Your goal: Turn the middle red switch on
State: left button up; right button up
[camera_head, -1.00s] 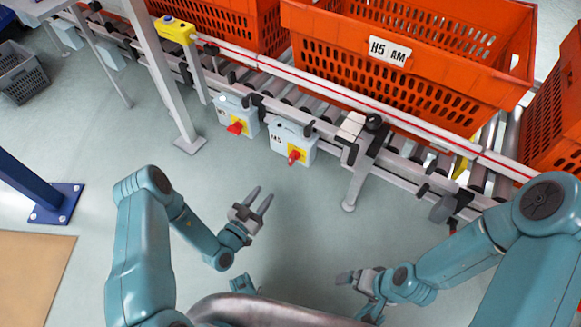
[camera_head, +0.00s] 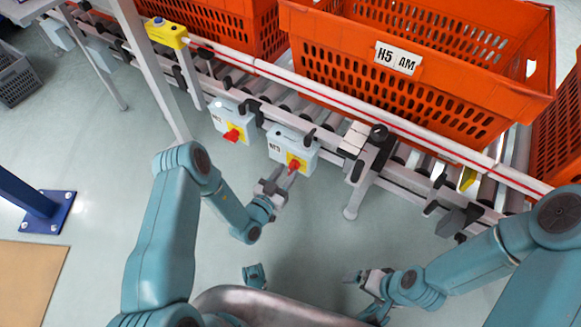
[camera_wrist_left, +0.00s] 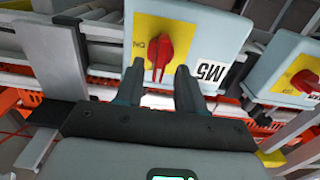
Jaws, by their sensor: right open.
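Two pale blue-grey switch boxes with yellow plates and red rotary knobs hang on the conveyor's front rail. One knob (camera_head: 232,135) is at left; the other knob (camera_head: 294,167) is to its right. In the left wrist view, the nearer red knob (camera_wrist_left: 160,50) is on a box labelled M5, seen upside down, and another red knob (camera_wrist_left: 305,80) is at right. My left gripper (camera_head: 285,174) is at the right-hand box. Its open fingers (camera_wrist_left: 160,72) stand either side of the M5 knob, with gaps visible; contact is unclear. My right gripper (camera_head: 352,278) is open, low and away from the boxes.
A large orange tote (camera_head: 430,85) labelled H5 AM sits on the roller conveyor, with other totes beside it. A yellow box with a blue button (camera_head: 166,33) stands at the conveyor's upper left. A blue post (camera_head: 25,195) stands at left. Open floor lies below the conveyor.

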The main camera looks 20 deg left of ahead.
pick_arm(q)
jog(key=shift+w+d+r, duration=0.15)
jog(key=shift+w+r, duration=0.05)
jog(key=shift+w, duration=0.05)
jog(key=shift+w+f, duration=0.1)
jog(key=shift+w, duration=0.3)
pick_arm(e)
jog(key=shift+w+a, duration=0.15)
jog(key=shift+w, duration=0.25)
pick_arm(q)
jog(key=shift+s+d, duration=0.1)
grip_shut()
pick_arm(e)
jog(key=shift+s, duration=0.1)
